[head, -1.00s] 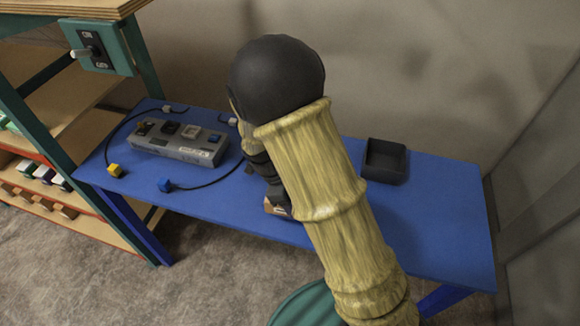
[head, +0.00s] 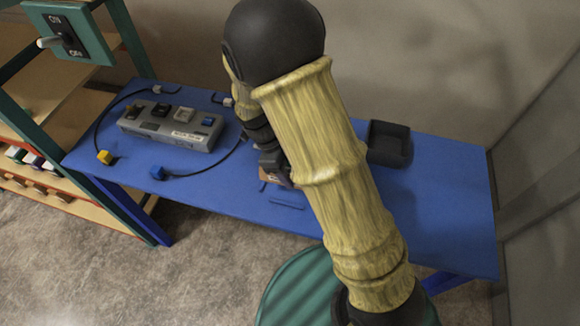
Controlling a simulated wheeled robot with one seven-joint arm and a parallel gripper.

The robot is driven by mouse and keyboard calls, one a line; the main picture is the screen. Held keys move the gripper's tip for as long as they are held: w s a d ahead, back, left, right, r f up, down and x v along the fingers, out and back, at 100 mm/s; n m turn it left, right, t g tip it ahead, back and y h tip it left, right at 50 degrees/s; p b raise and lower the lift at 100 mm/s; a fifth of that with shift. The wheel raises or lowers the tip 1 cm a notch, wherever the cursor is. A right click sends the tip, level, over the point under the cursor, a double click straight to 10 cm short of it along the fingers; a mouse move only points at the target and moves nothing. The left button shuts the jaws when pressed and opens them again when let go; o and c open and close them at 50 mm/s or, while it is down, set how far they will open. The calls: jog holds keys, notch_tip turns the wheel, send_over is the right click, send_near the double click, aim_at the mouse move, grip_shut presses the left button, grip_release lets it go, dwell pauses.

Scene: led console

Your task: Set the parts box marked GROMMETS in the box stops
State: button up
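My gripper (head: 271,163) is over the middle of the blue table, largely hidden behind my own arm. A small brown box (head: 268,175) shows just under and beside it, partly covered. I cannot read any marking on it, nor tell whether the fingers are closed on it. Low blue strips, which look like the box stops (head: 287,204), lie on the table just in front of the brown box. Whether the box touches them or sits between them cannot be made out.
A grey console (head: 172,128) with cables, a yellow plug (head: 104,157) and a blue plug (head: 157,173) occupies the table's left. A black open tray (head: 389,143) stands right of my arm. An ON/OFF switch panel (head: 66,36) is at upper left. The table's right end is clear.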

jog(key=shift+f+b, duration=2.35)
jog(key=shift+f, duration=0.95)
jog(key=shift+f+b, duration=0.8)
jog(key=shift+f, duration=0.2)
jog(key=o, duration=1)
jog(key=shift+o, duration=0.6)
jog(key=shift+w+a+r, duration=0.1)
jog(key=shift+a+r, duration=0.05)
jog(key=shift+r, duration=0.3)
jog(key=b+v, duration=0.1)
jog(key=v, duration=1.5)
jog(key=shift+r, duration=0.25)
